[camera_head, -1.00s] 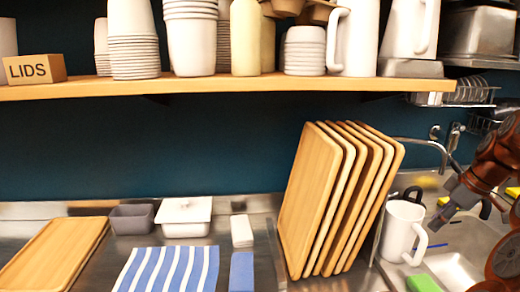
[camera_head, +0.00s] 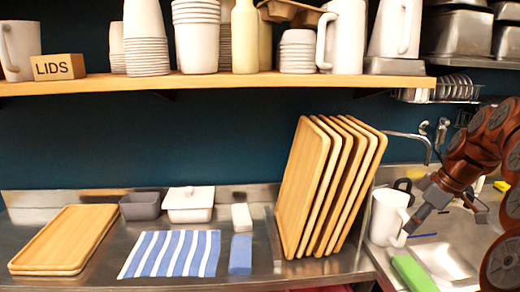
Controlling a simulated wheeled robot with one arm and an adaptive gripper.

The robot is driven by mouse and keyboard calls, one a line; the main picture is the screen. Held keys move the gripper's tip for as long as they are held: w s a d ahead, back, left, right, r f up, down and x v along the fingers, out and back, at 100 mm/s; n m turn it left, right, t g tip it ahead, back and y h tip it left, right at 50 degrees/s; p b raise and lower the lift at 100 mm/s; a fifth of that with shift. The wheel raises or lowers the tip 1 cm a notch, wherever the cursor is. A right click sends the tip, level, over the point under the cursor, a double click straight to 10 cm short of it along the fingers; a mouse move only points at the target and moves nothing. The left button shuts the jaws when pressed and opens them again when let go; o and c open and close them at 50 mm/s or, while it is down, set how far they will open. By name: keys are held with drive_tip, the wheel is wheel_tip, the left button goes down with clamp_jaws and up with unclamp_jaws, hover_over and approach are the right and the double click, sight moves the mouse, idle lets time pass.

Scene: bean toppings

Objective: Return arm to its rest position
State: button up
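My orange-brown arm reaches in from the right edge over the sink area. My dark grey gripper (camera_head: 412,226) points down and to the left, and overlaps the right side of a white pitcher-like mug (camera_head: 385,217) in the picture. I cannot tell whether it touches the mug. The fingers are small and seen from the side, so their opening is unclear. No held object shows.
Several wooden trays (camera_head: 303,190) lean upright left of the mug. A green sponge (camera_head: 412,272) lies in front of it, by the sink (camera_head: 445,262). A striped cloth (camera_head: 172,254) and flat trays (camera_head: 65,240) lie left. A shelf (camera_head: 210,83) with cups runs above.

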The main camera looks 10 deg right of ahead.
drive_tip(key=s+a+f+m+g, duration=0.1)
drive_tip(key=s+a+f, duration=0.15)
drive_tip(key=a, duration=0.85)
drive_tip(key=s+a+f+g, duration=0.1)
drive_tip(key=s+a+g, duration=0.15)
drive_tip(key=a, duration=0.75)
drive_tip(key=s+a+f+m+h, duration=0.1)
drive_tip(key=s+a+f, duration=0.3)
drive_tip(key=s, duration=0.6)
drive_tip(key=s+a+f+m+g+h, duration=0.1)
drive_tip(key=s+a+f+m, duration=0.3)
drive_tip(key=s, duration=0.6)
drive_tip(key=shift+a+f, duration=0.6)
drive_tip(key=shift+f, duration=0.05)
